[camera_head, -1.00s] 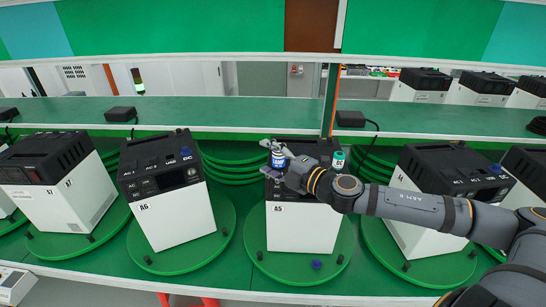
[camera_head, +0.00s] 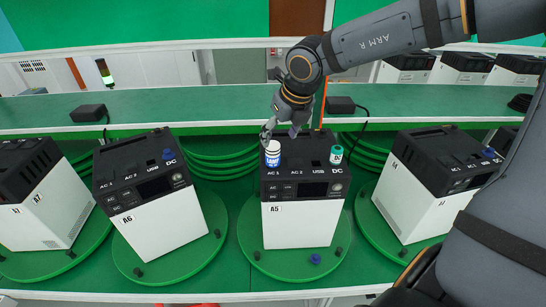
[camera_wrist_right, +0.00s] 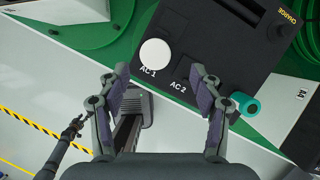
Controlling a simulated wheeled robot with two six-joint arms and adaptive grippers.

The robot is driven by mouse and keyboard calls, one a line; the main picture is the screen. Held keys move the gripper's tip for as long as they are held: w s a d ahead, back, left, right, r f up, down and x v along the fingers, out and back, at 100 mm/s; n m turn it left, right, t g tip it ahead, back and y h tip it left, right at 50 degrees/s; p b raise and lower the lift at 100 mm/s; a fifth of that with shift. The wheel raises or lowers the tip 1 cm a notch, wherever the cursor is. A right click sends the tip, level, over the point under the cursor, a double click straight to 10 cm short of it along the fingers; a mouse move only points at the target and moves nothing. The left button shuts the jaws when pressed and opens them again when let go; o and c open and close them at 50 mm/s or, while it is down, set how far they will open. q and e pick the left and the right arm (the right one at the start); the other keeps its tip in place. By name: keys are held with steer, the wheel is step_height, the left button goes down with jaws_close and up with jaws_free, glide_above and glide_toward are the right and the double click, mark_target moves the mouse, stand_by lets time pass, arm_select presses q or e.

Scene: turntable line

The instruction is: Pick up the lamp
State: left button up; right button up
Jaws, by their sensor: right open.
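No thing here shows clearly as a lamp. A white cylinder with a blue band (camera_head: 273,152) stands upright on the black top of unit A5 (camera_head: 303,183), at its left. A smaller teal cylinder with a white band (camera_head: 336,155) stands near the DC label. My right gripper (camera_head: 280,130) reaches down from above, open, just behind and above the white cylinder. In the right wrist view the open fingers (camera_wrist_right: 163,75) point towards the unit's top; the white round cap (camera_wrist_right: 155,52) is beyond them and the teal cylinder (camera_wrist_right: 245,104) to the right. My left gripper is not in view.
Unit A6 (camera_head: 158,220) stands to the left and another unit (camera_head: 430,195) to the right, each on a green turntable. A green shelf (camera_head: 200,105) with black adapters (camera_head: 89,113) runs behind. A stack light (camera_head: 104,72) stands far back left.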

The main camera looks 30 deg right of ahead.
mark_target(274, 146)
steer(key=shift+w+f, duration=0.3)
steer(key=shift+f, duration=0.25)
steer(key=shift+w+f, duration=0.4)
steer(key=shift+w+a+f+p, duration=0.15)
steer(key=shift+f+p, duration=0.5)
steer(key=shift+p, duration=0.45)
steer(key=p+x, duration=0.1)
steer(key=x, duration=0.2)
steer(key=shift+a+f, duration=0.1)
steer(key=shift+f, duration=0.1)
steer(key=shift+w+f, duration=0.1)
steer(key=shift+f, duration=0.1)
steer(key=shift+r, duration=0.1)
steer(key=c, duration=1.3)
steer(key=shift+c, duration=0.3)
steer(key=shift+r, duration=0.1)
